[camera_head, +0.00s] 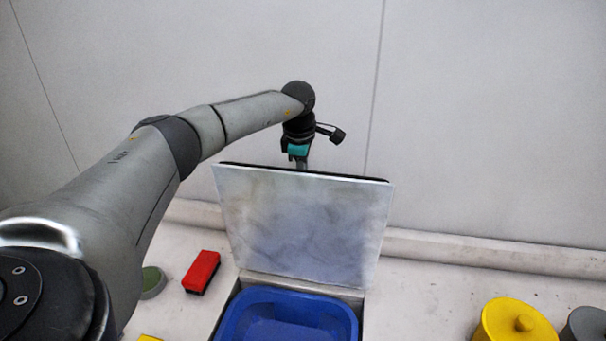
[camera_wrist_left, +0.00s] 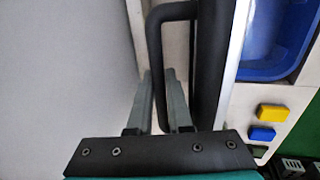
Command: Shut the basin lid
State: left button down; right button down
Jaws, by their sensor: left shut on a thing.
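The basin lid (camera_head: 305,225) is a pale, smudged panel with a dark top edge. It stands open, nearly upright, at the back of the blue basin (camera_head: 290,305). My left gripper (camera_head: 302,163) is at the lid's top edge, and the lid hides its fingertips in the head view. In the left wrist view, its fingers (camera_wrist_left: 160,85) are shut on the lid's black handle (camera_wrist_left: 155,45), beside the lid's dark back (camera_wrist_left: 210,65). The basin also shows there (camera_wrist_left: 272,40). My right gripper is not in view.
A red block (camera_head: 201,272) and a green round item (camera_head: 152,281) lie left of the basin. A yellow lidded pot (camera_head: 515,322) and a grey one (camera_head: 585,325) stand at the right. A wall (camera_head: 480,120) rises close behind.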

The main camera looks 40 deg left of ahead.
aim_at(299, 184)
pick_arm(q)
jog(key=shift+r, duration=0.1)
jog(key=s, duration=0.1)
jog(key=s+d+p, duration=0.1)
jog(key=s+p, duration=0.1)
jog(key=shift+d+r, duration=0.1)
jog(key=shift+d, duration=0.15)
jog(key=shift+s+d, duration=0.3)
jog(key=shift+s, duration=0.05)
jog(key=shift+s, duration=0.1)
jog(key=s, duration=0.1)
jog(key=s+d+p, duration=0.1)
jog(key=s+d, duration=0.1)
jog(key=shift+s+f, duration=0.25)
jog(key=shift+s, duration=0.05)
jog(key=shift+s+d+f, duration=0.15)
jog(key=shift+s+d, duration=0.2)
jog(key=shift+s, duration=0.25)
jog(key=shift+s+d+f, duration=0.15)
jog(key=shift+s+d, duration=0.2)
jog(key=shift+s, duration=0.25)
jog(key=shift+s+d+f, duration=0.15)
jog(key=shift+s+d, duration=0.2)
jog(key=shift+s, duration=0.25)
